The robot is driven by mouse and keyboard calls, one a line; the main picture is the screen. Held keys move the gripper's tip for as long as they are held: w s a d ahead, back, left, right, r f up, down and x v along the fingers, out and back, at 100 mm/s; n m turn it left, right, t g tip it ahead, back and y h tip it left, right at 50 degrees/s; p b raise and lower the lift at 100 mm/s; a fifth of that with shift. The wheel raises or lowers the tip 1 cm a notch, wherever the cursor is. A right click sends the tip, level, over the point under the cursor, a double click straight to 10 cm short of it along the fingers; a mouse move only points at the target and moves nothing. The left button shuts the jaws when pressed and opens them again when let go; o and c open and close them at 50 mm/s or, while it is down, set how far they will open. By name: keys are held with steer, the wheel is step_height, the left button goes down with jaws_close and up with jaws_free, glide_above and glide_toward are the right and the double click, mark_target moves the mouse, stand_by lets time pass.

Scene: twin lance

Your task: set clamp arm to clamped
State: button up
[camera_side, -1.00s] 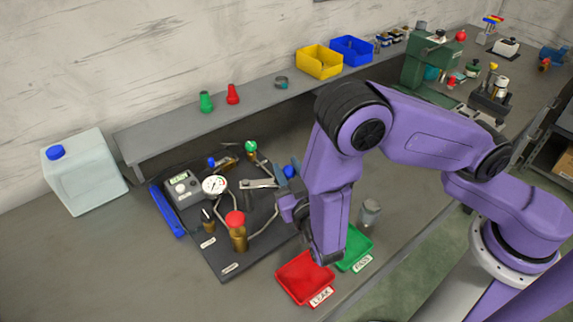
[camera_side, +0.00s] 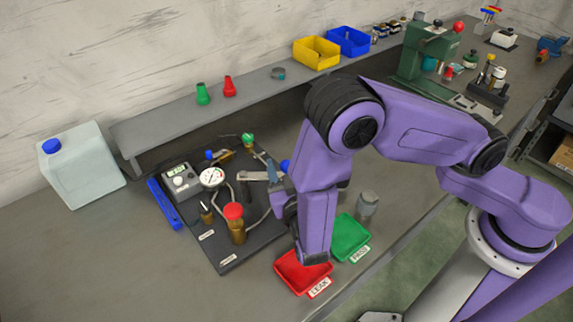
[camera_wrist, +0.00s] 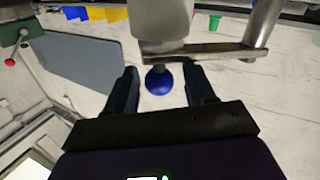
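The clamp arm is a grey metal bar (camera_side: 254,176) on the dark test plate (camera_side: 232,262) in the side view. In the wrist view its flat bar (camera_wrist: 215,52) crosses above a blue ball knob (camera_wrist: 158,82). My gripper (camera_wrist: 162,73) is open, with one dark finger on each side of the knob. Gaps show between the knob and both fingers. In the side view my gripper (camera_side: 279,180) is at the bar's right end, and my wrist hides part of it. I cannot tell whether the clamp presses on anything.
A pressure gauge (camera_side: 212,177), a red-capped brass fitting (camera_side: 236,225) and hoses are close left of my gripper. A red tray (camera_side: 297,276) and a green tray (camera_side: 348,240) lie in front. A grey cylinder (camera_side: 367,207) stands behind the green tray. The shelf (camera_side: 160,128) runs behind.

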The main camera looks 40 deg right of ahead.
steer(key=v, duration=1.7)
steer(key=shift+s, duration=0.15)
steer(key=w+a+g+y, duration=0.1)
steer(key=w+a+f+g+y, duration=0.1)
steer(key=w+y, duration=0.1)
steer(key=w+a+n+y, duration=0.1)
steer(key=y, duration=0.1)
steer(key=shift+w+a+f+g, duration=0.3)
steer(key=shift+a+f+g, duration=0.1)
steer(key=a+r+n+g+y, duration=0.2)
steer(key=a+n+g+y, duration=0.25)
steer(key=g+y, duration=0.2)
steer(key=s+d+r+n+g+y, duration=0.3)
steer(key=s+d+r+n+g, duration=0.1)
steer(key=s+d+r+g, duration=0.15)
steer(key=s+d+r+n+h, duration=0.2)
steer(key=s+d+n+h, duration=0.1)
steer(key=d, duration=1)
steer(key=s+d+r+n+g+h, duration=0.1)
steer(key=s+d+r+n+h, duration=0.1)
steer(key=d, duration=1.1)
steer(key=shift+s+n+h, duration=0.55)
steer(key=shift+s+h, duration=0.1)
steer(key=shift+s, duration=0.05)
